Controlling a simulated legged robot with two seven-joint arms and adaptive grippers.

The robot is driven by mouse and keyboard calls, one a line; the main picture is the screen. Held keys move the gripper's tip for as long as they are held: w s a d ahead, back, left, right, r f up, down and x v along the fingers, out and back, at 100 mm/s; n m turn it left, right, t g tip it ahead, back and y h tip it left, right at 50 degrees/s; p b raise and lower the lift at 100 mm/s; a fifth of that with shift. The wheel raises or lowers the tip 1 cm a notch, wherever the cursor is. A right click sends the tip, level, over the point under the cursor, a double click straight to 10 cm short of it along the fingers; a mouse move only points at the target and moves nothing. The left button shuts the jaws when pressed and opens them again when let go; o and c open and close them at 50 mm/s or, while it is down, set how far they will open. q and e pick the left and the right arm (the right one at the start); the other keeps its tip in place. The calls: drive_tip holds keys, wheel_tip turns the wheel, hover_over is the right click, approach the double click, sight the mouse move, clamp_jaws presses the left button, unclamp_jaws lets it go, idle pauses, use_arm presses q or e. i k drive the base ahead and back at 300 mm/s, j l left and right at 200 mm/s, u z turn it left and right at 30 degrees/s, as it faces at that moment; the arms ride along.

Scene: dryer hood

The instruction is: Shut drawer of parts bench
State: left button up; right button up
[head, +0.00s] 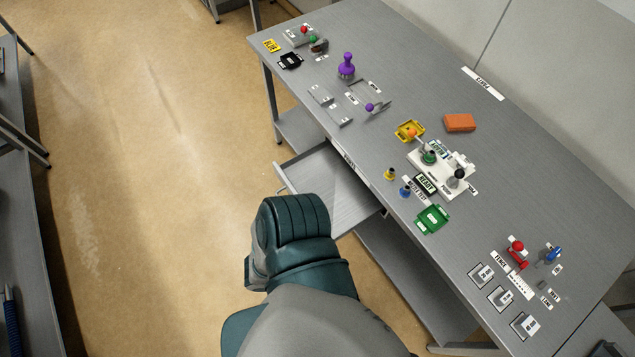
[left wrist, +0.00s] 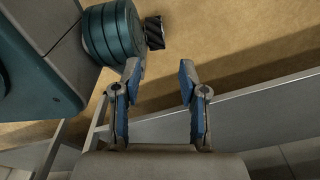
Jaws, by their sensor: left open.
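The parts bench (head: 420,105) is a long grey table running diagonally across the head view. Its grey drawer (head: 328,188) stands pulled out from the near long side, with its inside bare where it shows. A thin rail at the drawer's outer left end shows. My teal and grey arm covers the drawer's nearer corner. My left gripper (left wrist: 160,72) is open and empty in the left wrist view, its blue-lined fingers apart. A grey panel (left wrist: 245,112) lies close behind and right of the fingers; I cannot tell whether they touch it. My right gripper is not in view.
The bench top carries a purple knob piece (head: 346,67), an orange block (head: 459,122), a white fixture (head: 441,169), a green tray (head: 433,218) and red and blue pieces at lower right. A lower shelf (head: 400,265) runs under the bench. Open tan floor (head: 150,150) lies left.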

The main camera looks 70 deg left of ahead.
sight(320, 169)
drive_tip(key=k+u, duration=0.1)
drive_tip(key=u, duration=2.45)
